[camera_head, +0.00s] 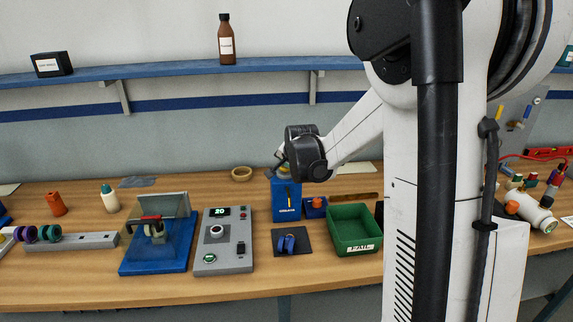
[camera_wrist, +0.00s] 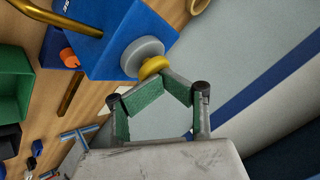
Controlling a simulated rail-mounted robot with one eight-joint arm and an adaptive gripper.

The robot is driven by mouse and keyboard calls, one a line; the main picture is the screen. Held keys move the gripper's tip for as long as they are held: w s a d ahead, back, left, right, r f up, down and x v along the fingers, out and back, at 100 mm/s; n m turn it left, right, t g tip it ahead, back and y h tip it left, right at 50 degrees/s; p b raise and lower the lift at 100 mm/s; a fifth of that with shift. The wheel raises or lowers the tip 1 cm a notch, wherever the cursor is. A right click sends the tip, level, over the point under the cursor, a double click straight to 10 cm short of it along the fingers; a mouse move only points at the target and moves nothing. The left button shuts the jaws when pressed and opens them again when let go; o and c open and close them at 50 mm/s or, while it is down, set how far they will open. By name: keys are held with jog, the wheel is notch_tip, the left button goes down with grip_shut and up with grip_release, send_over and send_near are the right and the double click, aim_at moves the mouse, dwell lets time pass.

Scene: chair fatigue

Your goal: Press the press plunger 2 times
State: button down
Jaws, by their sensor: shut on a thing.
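The blue press (camera_head: 286,205) stands on the bench in the middle of the head view. In the wrist view the blue body of the press (camera_wrist: 115,40) fills the top. A grey round collar (camera_wrist: 141,57) sticks out from it, with the yellow plunger knob (camera_wrist: 155,67) at its end. The green-padded fingers of my gripper (camera_wrist: 165,77) come together at this knob, shut on it at their tips. In the head view my dark wrist is above the press, and the fingers and knob are mostly hidden.
A green bin (camera_head: 353,230) marked FAIL is right of the press. A dark mat (camera_head: 291,250) with blue parts lies in front. A grey control box (camera_head: 222,258) and a blue fixture (camera_head: 155,255) are to the left. A brown bottle (camera_head: 226,45) stands on the shelf.

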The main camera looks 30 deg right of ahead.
jog(key=shift+a+f, duration=0.15)
jog(key=shift+f, duration=0.35)
jog(key=shift+r, duration=0.1)
jog(key=shift+w+r, duration=0.1)
jog(key=shift+r, duration=0.55)
jog(key=shift+r+p, duration=0.2)
jog(key=shift+p, duration=0.2)
jog(key=shift+r+p, duration=1.35)
jog(key=shift+r, duration=1.4)
jog(key=shift+w, duration=0.1)
